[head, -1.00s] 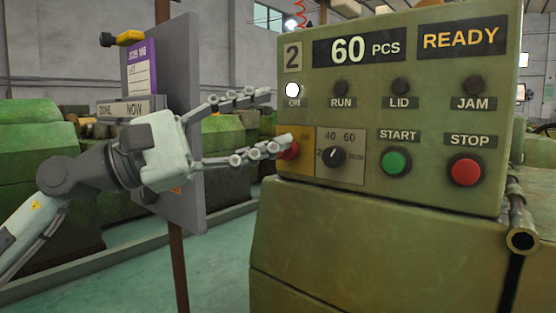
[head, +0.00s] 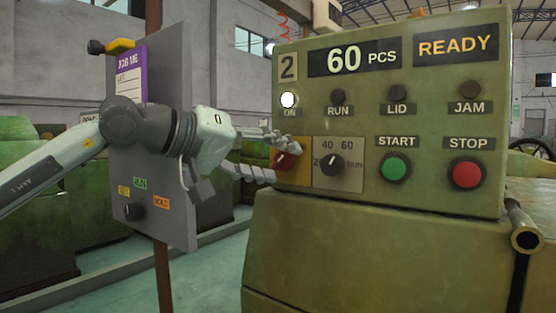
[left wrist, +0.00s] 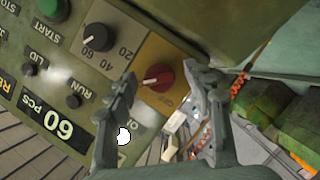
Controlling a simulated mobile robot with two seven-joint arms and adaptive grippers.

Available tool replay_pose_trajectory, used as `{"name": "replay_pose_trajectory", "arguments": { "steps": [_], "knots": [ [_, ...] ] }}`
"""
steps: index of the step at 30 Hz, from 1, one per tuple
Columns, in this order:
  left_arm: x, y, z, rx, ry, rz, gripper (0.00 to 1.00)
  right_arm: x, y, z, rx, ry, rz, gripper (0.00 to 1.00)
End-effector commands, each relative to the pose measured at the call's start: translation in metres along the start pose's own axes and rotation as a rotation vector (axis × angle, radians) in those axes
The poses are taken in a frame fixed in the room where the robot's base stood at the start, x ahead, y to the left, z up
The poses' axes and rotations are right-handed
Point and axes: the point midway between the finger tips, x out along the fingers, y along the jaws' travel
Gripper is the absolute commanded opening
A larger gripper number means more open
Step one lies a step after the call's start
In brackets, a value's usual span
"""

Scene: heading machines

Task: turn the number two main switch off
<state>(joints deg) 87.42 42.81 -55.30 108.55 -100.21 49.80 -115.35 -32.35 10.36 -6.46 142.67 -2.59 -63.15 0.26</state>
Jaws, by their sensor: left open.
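The machine panel (head: 440,125) bears the number 2 and a lit white ON lamp (head: 289,99). The main switch is a red knob (head: 283,161) on a yellow plate at the panel's lower left; it also shows in the left wrist view (left wrist: 158,77). My left gripper (head: 285,160) is open, with its fingers above and below the red knob in the head view. In the left wrist view the knob lies between and just beyond the fingertips. I cannot tell whether the fingers touch it. My right gripper is not in view.
Green START (head: 396,168) and red STOP (head: 466,173) buttons lie further right. A grey board (head: 165,110) on a post stands at the left, behind my left arm. A pipe end (head: 525,238) juts out at the lower right.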

Motion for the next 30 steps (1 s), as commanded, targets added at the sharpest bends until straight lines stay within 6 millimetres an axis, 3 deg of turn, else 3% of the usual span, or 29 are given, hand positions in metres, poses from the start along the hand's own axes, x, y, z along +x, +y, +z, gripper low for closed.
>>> {"name": "replay_pose_trajectory", "arguments": {
  "steps": [11, 23, 30],
  "knots": [
    [0.0088, 0.0004, 0.0001, -0.001, 0.000, 0.001, 0.52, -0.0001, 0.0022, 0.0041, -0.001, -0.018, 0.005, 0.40],
    [0.0086, 0.0003, 0.0002, -0.001, 0.000, 0.001, 0.03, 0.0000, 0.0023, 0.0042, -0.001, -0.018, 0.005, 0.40],
    [0.0089, -0.0005, 0.0007, -0.012, 0.000, 0.006, 0.01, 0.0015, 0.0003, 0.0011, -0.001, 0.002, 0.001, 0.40]
  ]
}}
